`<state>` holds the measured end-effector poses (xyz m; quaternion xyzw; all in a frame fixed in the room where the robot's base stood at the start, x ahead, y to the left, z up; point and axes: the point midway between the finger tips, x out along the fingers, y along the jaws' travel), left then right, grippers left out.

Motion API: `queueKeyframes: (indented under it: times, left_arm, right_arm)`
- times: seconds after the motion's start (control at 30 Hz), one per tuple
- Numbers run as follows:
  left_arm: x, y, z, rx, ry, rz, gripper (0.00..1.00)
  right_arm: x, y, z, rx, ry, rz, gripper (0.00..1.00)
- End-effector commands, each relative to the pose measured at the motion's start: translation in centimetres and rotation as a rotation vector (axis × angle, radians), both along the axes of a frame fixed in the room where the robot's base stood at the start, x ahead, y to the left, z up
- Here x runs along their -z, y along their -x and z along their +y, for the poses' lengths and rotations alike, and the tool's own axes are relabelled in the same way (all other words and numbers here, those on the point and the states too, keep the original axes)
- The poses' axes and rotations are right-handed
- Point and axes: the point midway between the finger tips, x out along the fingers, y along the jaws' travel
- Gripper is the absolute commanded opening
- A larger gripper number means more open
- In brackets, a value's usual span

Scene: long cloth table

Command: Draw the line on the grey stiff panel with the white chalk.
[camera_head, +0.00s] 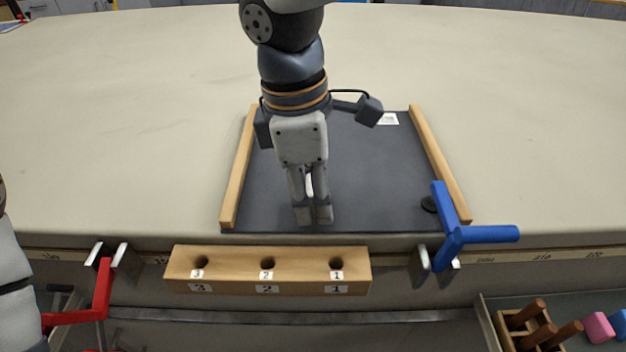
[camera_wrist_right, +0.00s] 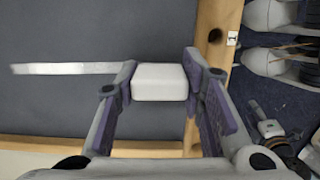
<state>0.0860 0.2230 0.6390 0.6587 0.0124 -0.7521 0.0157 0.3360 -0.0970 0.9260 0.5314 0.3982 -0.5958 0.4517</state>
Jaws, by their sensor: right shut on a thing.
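The grey stiff panel (camera_head: 375,175) lies flat on the table between two wooden side rails. My right gripper (camera_head: 312,218) is over the panel's near part, left of its middle, pointing down. It is shut on the white chalk, a pale block (camera_wrist_right: 160,82) between the fingers in the wrist view. In the head view the fingers and wrist hide most of the chalk. A white line (camera_wrist_right: 65,69) lies on the panel in the wrist view, running left from beside the fingers. I cannot tell whether the chalk touches the panel. My left gripper is not in view.
A wooden block with numbered holes (camera_head: 220,264) is fixed at the table's front edge. A bin of wooden pegs (camera_head: 535,330) is at lower right. The table beyond is clear.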

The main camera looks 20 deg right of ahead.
Motion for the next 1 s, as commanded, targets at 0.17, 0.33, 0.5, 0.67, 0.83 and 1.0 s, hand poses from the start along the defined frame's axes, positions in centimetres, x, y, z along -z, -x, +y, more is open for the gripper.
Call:
queueKeyframes:
  times: [0.17,0.33,0.5,0.67,0.83,1.0]
  left_arm:
    - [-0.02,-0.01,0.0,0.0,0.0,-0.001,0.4]
    - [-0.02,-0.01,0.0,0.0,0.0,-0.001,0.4]
    - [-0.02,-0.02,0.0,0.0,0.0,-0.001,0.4]
    - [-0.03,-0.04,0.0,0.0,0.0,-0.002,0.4]
    - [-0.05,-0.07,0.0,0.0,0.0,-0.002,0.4]
    - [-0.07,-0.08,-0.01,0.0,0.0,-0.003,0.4]
  right_arm:
    - [-0.04,0.0,0.0,0.0,0.0,-0.001,0.01]
    - [-0.05,-0.01,-0.01,0.0,0.0,-0.001,0.01]
    - [0.03,-0.01,-0.01,0.0,0.0,-0.001,0.01]
    - [0.25,0.0,-0.02,0.0,0.001,-0.001,0.01]
    - [0.51,-0.01,-0.02,0.0,0.001,-0.001,0.01]
    - [0.78,-0.01,-0.02,0.0,0.001,-0.001,0.01]
